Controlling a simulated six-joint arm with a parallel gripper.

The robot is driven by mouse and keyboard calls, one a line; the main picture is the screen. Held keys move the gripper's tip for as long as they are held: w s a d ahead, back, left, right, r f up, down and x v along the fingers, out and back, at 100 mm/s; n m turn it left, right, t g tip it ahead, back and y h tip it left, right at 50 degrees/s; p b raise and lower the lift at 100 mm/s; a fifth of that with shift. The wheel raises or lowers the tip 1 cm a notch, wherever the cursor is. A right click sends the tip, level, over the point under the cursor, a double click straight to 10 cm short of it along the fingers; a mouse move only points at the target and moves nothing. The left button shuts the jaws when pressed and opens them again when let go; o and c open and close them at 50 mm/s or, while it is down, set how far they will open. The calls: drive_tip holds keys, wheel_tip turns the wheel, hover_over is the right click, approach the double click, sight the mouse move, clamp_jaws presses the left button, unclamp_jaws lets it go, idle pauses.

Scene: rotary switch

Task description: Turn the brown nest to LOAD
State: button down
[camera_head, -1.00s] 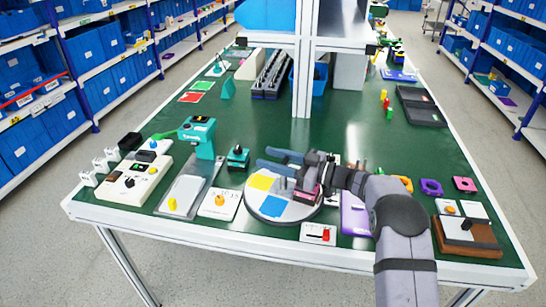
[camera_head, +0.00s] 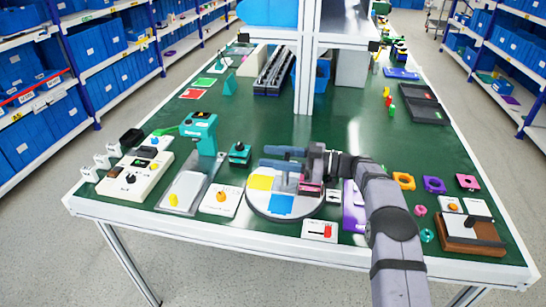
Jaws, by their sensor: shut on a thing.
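A round grey turntable (camera_head: 262,210) lies flat near the table's front edge. It bears a yellow patch (camera_head: 260,183) at its left and a blue patch (camera_head: 281,206) at its front. My gripper (camera_head: 280,159) reaches over the turntable from the right. It is shut on a grey upright part (camera_head: 280,182) near the turntable's middle, mostly hidden by the fingers. A pink part (camera_head: 306,186) shows at the turntable's right side, beside my gripper. I cannot make out a brown nest or a LOAD mark; the far side is partly covered by my gripper.
A white card with an orange knob (camera_head: 221,196) stands left of the turntable. A small white panel with a red lever (camera_head: 320,231) is in front right. A purple block (camera_head: 353,206) sits right, close to my arm.

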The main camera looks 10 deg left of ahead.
drive_tip(key=c, duration=1)
unclamp_jaws()
drive_tip(key=shift+c, duration=0.2)
drive_tip(key=d+b, duration=0.1)
drive_tip(key=d, duration=0.6)
drive_tip(key=shift+d, duration=0.15)
